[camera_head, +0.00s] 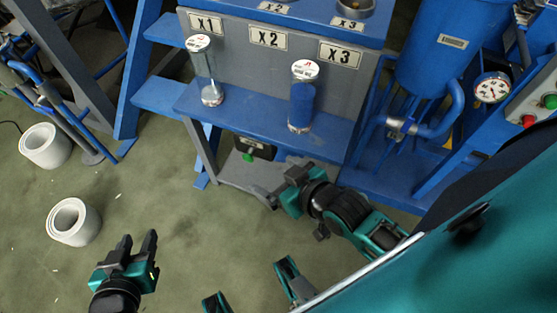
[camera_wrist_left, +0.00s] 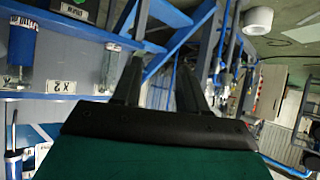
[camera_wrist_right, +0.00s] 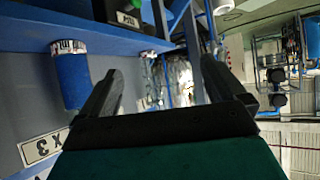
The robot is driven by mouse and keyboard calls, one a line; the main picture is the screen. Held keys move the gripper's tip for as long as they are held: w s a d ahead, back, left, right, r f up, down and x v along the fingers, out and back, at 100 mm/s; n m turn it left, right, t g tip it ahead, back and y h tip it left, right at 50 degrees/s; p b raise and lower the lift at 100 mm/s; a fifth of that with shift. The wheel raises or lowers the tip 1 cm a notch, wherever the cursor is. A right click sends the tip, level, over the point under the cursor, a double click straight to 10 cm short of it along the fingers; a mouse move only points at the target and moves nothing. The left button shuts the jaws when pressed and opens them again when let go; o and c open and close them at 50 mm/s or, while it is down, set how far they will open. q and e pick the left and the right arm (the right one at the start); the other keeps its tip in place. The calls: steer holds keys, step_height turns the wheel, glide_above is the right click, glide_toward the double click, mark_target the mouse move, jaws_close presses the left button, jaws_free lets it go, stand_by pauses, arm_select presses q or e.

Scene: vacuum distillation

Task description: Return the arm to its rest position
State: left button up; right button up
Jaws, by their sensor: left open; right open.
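My left gripper (camera_head: 138,246) is open and empty above the floor at the lower left of the head view. Its two fingers (camera_wrist_left: 160,75) stand apart with nothing between them in the left wrist view. My right gripper (camera_head: 280,190) is in front of the blue stand's lower part, below the shelf. In the right wrist view its fingers (camera_wrist_right: 155,90) are wide apart and empty. A blue-filled cylinder (camera_head: 301,100) stands upright on the shelf under the X3 label; it also shows in the right wrist view (camera_wrist_right: 70,78). A clear cylinder (camera_head: 207,75) stands on the shelf under X1.
The blue shelf (camera_head: 250,112) is close above my right gripper. A blue vessel (camera_head: 450,45) with a pressure gauge (camera_head: 491,88) stands to the right. The floor (camera_head: 165,190) around my left gripper is mostly clear.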

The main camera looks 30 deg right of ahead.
arm_select(q)
steer(key=shift+w, duration=0.1)
steer(key=shift+y, duration=0.4)
steer(key=r+p, duration=0.1)
steer(key=p, duration=0.1)
steer(key=s+a+r+p, duration=0.1)
steer(key=p, duration=0.2)
steer(key=a+r+p, duration=0.1)
steer(key=r+p, duration=0.1)
steer(key=shift+s+a+p, duration=0.2)
steer(key=shift+a+p, duration=0.05)
steer(key=shift+p, duration=0.1)
arm_select(e)
steer(key=shift+h, duration=0.4)
steer(key=r, duration=0.1)
steer(key=s+d+r, duration=0.1)
steer(key=d+r, duration=0.1)
steer(key=r, duration=0.1)
steer(key=shift+s+d, duration=0.2)
steer(key=shift+d, duration=0.05)
